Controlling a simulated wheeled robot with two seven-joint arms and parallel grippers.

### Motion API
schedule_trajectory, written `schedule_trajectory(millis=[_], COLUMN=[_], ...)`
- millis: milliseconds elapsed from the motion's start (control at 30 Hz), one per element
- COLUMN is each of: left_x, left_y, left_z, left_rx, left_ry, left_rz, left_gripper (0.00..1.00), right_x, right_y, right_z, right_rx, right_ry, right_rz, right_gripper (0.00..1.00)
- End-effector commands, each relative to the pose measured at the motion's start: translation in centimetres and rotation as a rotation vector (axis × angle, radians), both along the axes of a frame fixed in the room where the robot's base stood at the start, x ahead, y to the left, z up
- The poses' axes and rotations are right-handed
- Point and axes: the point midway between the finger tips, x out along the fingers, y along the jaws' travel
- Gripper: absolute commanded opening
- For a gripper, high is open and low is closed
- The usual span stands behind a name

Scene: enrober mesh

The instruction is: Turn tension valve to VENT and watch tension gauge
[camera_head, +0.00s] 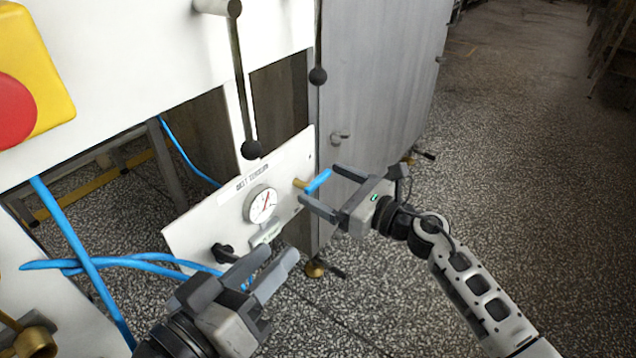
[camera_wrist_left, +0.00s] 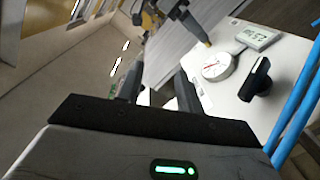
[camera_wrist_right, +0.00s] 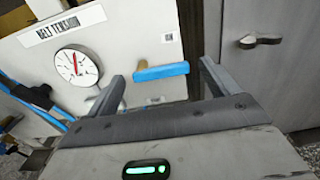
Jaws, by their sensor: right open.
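The tension valve is a blue lever (camera_head: 318,181) on a brass stem at the right edge of the white belt tension panel (camera_head: 180,237). My right gripper (camera_head: 320,188) is open at the lever. In the right wrist view the lever (camera_wrist_right: 160,72) lies nearly level between the spread fingers; I cannot tell whether they touch it. The round white tension gauge (camera_head: 261,205) is unobstructed, and its red needle also shows in the right wrist view (camera_wrist_right: 77,66). My left gripper (camera_head: 275,262) is open and empty in front of the panel's lower part. No VENT mark is readable.
A black knob (camera_head: 222,252) and a small digital display (camera_wrist_left: 256,36) sit on the panel. Long levers with black balls (camera_head: 251,149) hang above. Blue hoses (camera_head: 80,250) run at left, below a red emergency button (camera_head: 15,108).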

Motion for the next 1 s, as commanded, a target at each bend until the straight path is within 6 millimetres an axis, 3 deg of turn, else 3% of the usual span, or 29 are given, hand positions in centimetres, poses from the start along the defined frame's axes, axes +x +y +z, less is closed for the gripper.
schedule_trajectory(millis=[200,567,733,1000], left_x=[0.6,0.8,0.7,0.7], left_y=[0.3,0.1,0.1,0.1], left_z=[0.8,1.3,1.3,1.1], left_rx=[0.018,0.031,0.031,0.029], left_ry=[-0.077,-0.111,-0.108,-0.097], left_rz=[0.017,0.009,0.008,0.008], left_gripper=[0.36,0.36,0.36,0.36], right_x=[1.4,1.6,1.6,1.6], right_y=[1.9,2.3,2.2,2.2], right_z=[-0.1,0.0,0.0,-0.1], right_rx=[0.001,0.001,0.001,0.010], right_ry=[0.000,0.002,0.002,0.014], right_rz=[-0.001,-0.001,-0.001,0.000], right_gripper=[0.87,0.87,0.42,0.43])
